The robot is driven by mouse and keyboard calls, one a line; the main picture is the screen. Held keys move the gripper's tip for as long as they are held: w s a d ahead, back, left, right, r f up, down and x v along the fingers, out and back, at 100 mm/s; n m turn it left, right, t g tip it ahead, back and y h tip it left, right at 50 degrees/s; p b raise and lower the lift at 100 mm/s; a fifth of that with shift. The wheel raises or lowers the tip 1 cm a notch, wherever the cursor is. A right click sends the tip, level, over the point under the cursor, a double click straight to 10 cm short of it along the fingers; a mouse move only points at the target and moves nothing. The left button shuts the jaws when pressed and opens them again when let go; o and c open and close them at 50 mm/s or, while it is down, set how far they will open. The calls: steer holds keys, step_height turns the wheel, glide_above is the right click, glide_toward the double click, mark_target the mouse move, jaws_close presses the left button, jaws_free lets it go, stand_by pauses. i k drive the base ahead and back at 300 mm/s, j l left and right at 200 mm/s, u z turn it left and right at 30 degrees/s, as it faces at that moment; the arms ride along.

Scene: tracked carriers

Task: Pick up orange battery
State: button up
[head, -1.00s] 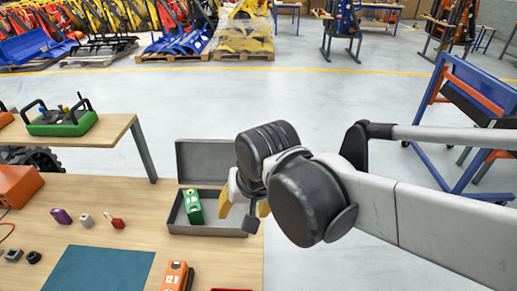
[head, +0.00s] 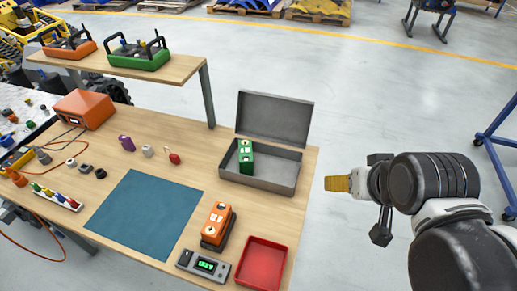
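The orange battery (head: 216,222) stands on the wooden bench near its front right part, in or against a dark base. My gripper (head: 337,183) is off the bench's right edge, to the right of the metal box and well apart from the battery. Its yellow fingertips overlap in this side-on view, so I cannot tell how far apart they are. Nothing shows held at the tips.
A grey device with a lit display (head: 203,264) and a red tray (head: 262,264) are close to the battery. An open metal box (head: 284,171) holds a green battery (head: 246,156). A blue-green mat (head: 146,213) lies left. A raised shelf (head: 180,72) stands behind.

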mark_target(214, 230)
steer(key=u, duration=1.7)
